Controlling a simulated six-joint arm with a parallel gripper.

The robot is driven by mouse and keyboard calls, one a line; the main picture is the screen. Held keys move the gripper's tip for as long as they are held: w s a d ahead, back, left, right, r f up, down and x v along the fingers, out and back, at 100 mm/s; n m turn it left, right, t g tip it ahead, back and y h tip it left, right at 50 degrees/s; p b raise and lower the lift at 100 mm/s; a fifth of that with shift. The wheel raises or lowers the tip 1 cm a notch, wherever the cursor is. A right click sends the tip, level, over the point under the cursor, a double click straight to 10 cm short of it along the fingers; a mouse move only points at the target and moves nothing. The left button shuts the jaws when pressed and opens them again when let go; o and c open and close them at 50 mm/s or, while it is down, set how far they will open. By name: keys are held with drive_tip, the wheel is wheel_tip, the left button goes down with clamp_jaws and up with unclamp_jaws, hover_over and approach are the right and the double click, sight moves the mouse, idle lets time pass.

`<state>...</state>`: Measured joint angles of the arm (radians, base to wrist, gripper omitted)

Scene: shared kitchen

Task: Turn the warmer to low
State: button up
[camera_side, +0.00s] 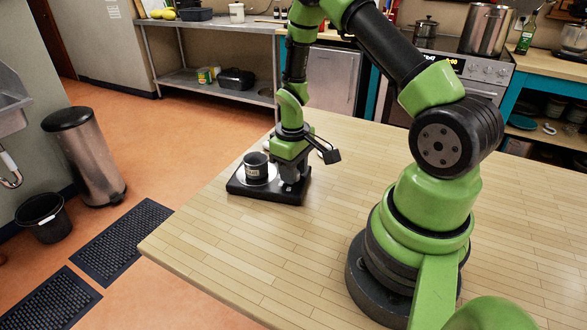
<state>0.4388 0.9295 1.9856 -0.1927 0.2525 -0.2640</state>
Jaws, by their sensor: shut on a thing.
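The warmer (240,187) is a low black box with a pale round plate on top, standing near the table's far left edge. A small dark cup (256,167) with a light label stands upright on the plate. My gripper (291,180) points down over the right part of the warmer, beside the cup. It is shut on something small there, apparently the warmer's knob. The gripper hides the knob and its setting.
The wooden table (400,180) is clear around the warmer. The table's left edge is close by. A black bucket (43,217), a steel bin (85,157) and floor mats (122,240) are on the floor at left. Shelves, a stove and pots line the back.

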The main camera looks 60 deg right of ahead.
drive_tip(key=m, duration=0.6)
drive_tip(key=shift+m, duration=0.4)
idle(0.4)
drive_tip(key=o, duration=0.9)
drive_tip(key=shift+o, duration=0.2)
wheel_tip(320, 180, up, 10)
drive_tip(key=shift+a, duration=0.15)
drive_tip(key=shift+w, duration=0.15)
